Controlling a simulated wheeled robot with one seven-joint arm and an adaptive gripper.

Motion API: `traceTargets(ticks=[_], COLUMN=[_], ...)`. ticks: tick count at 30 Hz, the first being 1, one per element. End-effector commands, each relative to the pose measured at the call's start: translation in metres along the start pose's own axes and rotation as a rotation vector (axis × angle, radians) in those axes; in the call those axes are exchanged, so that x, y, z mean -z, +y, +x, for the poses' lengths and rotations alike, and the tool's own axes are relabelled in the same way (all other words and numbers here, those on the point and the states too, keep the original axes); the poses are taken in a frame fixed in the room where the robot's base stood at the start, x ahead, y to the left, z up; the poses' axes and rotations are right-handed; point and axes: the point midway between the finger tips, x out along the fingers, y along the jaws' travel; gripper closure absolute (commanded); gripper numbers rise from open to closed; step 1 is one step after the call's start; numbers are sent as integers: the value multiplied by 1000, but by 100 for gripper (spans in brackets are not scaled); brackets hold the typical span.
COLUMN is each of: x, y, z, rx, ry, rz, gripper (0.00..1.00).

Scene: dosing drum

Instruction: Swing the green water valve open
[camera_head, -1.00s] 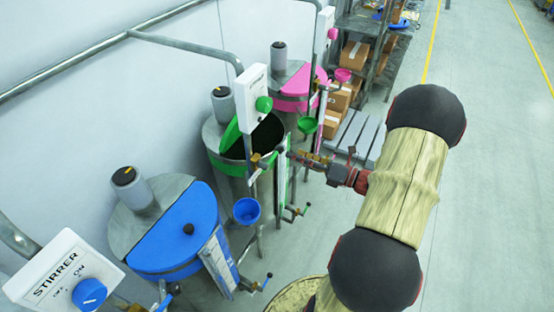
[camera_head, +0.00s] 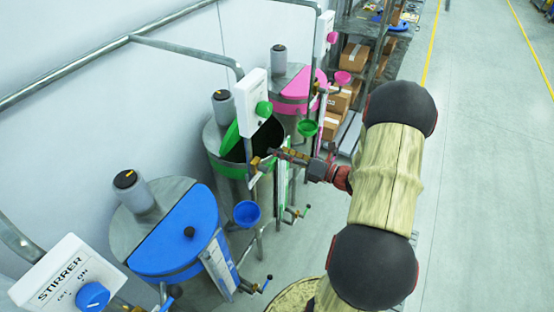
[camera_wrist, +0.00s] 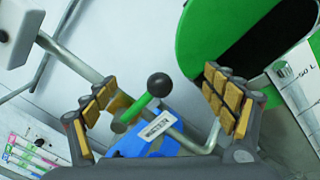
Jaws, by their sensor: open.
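The green water valve shows in the wrist view as a short green lever (camera_wrist: 136,108) with a black ball knob, slanting up to the right from a brass body on a grey pipe. In the head view its brass body (camera_head: 262,164) is beside the green drum (camera_head: 231,171), and the lever is hard to make out. My gripper (camera_wrist: 160,80) is open, with one padded finger on each side of the lever and knob. I see no contact with either finger. In the head view my gripper (camera_head: 282,155) is close to the brass body from the right.
The green drum's half-open lid (camera_wrist: 196,40) is close above. A grey pipe and a white box (camera_wrist: 14,30) lie at upper left. The blue drum (camera_head: 180,230) is nearer, the pink drum (camera_head: 296,90) farther. The floor at right is clear.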

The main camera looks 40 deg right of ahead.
Motion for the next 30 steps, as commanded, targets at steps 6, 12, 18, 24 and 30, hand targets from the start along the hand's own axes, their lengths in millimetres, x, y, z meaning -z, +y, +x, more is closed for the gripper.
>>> traceTargets(ticks=[6, 12, 18, 24, 30], x=[0, -1, 0, -5, -14], y=[1, 8, 12, 18, 28], z=[0, 0, 0, 0, 0], rx=[0, 0, 0, 0, 0], ry=[0, 0, 0, 0, 0], rz=[0, 1, 0, 0, 0], gripper=[15, 15, 15, 15, 15])
